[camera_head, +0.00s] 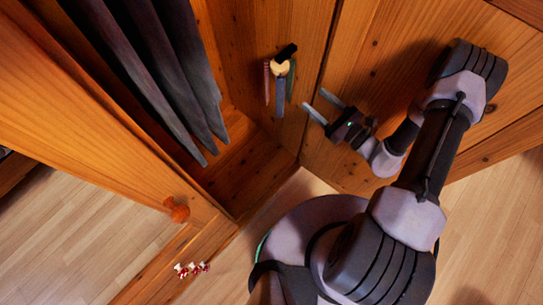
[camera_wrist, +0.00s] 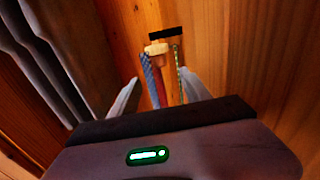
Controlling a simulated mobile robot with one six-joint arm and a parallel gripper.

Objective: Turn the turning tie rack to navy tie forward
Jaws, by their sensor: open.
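The turning tie rack (camera_head: 281,68) is a small pale wooden hub under a black bracket (camera_head: 286,52) on the wooden wardrobe panel. A blue tie (camera_head: 280,98), probably the navy one, hangs towards the head camera, with a red tie (camera_head: 267,82) at left and a green tie (camera_head: 291,80) at right. In the wrist view the hub (camera_wrist: 157,50) is ahead, with the blue patterned tie (camera_wrist: 148,72) left, the red tie (camera_wrist: 160,88) middle and the green tie (camera_wrist: 180,75) right. My gripper (camera_head: 315,100) is open and empty, right of the rack and apart from it.
Dark grey garments (camera_head: 165,70) hang inside the wardrobe at left. A wooden door with a round knob (camera_head: 177,208) stands open at lower left. A wooden panel (camera_head: 375,60) rises behind my arm. Small red and white items (camera_head: 192,269) lie near the bottom.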

